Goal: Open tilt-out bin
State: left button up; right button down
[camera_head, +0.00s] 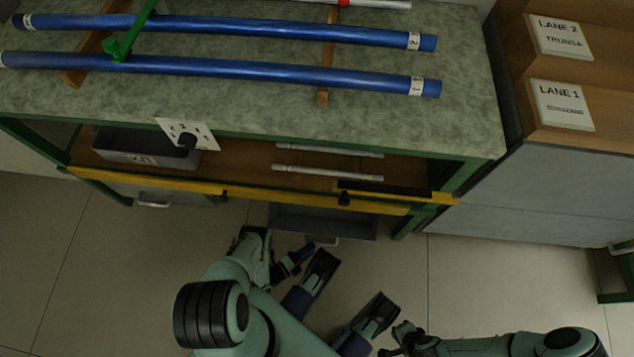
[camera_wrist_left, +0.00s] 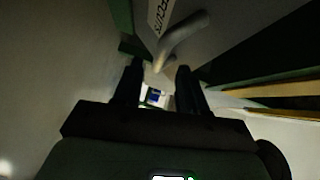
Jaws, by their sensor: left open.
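A grey bin (camera_head: 372,228) stands out below the bench's yellow rail in the head view, its dark inside partly showing, so it appears tilted out. Its pale handle (camera_head: 328,241) shows at the front edge. In the left wrist view a curved grey handle (camera_wrist_left: 180,40) sits on a panel with a partly visible label ending in "CUTS". My left gripper (camera_head: 303,250) is just in front of this bin, beside the handle. Its two dark fingers (camera_wrist_left: 158,85) are apart, with the handle beyond their tips and nothing clearly held. My right gripper (camera_head: 392,343) is low, away from the bench; its jaws are unclear.
A second bin handle (camera_head: 153,203) shows below the rail at left. Blue rods (camera_head: 220,68) lie on wooden supports on the bench top (camera_head: 230,100). Pale rods and a grey tray (camera_head: 150,148) are on the shelf. A lane cabinet (camera_head: 570,185) stands right. Floor is clear at left.

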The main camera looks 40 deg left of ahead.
pick_arm(q)
jog(key=v, duration=0.7)
jog(key=shift+s, duration=0.3)
pick_arm(e)
jog(key=shift+w, duration=0.1)
pick_arm(q)
jog(key=shift+a, duration=0.1)
